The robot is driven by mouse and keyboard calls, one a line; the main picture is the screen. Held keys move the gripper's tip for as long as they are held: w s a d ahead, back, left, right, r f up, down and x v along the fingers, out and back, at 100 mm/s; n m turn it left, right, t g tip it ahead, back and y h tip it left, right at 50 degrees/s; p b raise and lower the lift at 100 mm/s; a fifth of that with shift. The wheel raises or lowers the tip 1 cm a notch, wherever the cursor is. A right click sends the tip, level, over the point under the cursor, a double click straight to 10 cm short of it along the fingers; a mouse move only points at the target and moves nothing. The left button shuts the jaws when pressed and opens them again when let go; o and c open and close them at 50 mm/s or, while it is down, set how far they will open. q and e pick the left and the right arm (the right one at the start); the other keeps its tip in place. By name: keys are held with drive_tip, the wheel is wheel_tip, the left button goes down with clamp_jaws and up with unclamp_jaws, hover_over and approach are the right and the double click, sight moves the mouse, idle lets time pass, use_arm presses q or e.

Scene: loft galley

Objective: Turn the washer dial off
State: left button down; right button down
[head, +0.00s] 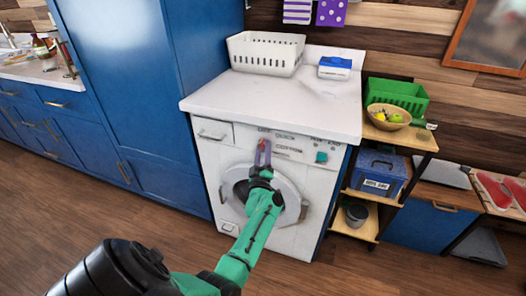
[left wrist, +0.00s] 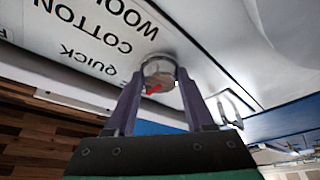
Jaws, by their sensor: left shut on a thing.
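The white washer (head: 283,228) stands under the counter, with its round door (head: 291,190) and a control panel on top. My left gripper (head: 263,146) reaches up to the panel in the head view. In the left wrist view its two purple fingers (left wrist: 158,85) are shut on the round grey washer dial (left wrist: 158,70), one finger on each side. The dial has a red mark. Upside-down labels QUICK, COTTON and WOOL (left wrist: 105,45) are printed beside it. I cannot tell which setting the mark points to. My right gripper is in neither view.
The white countertop (head: 225,98) over the washer holds a white basket (head: 266,56) and a blue-and-white box (head: 335,67). A small teal thing (head: 321,157) is on the panel's right. A wooden shelf (head: 352,225) stands right; blue cabinets stand left. Floor in front is clear.

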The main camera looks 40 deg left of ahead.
use_arm(q)
drive_tip(key=shift+c, duration=1.4)
unclamp_jaws()
drive_tip(key=v, duration=1.4)
drive_tip(key=shift+s, duration=0.25)
drive_tip(key=shift+d+f, duration=0.1)
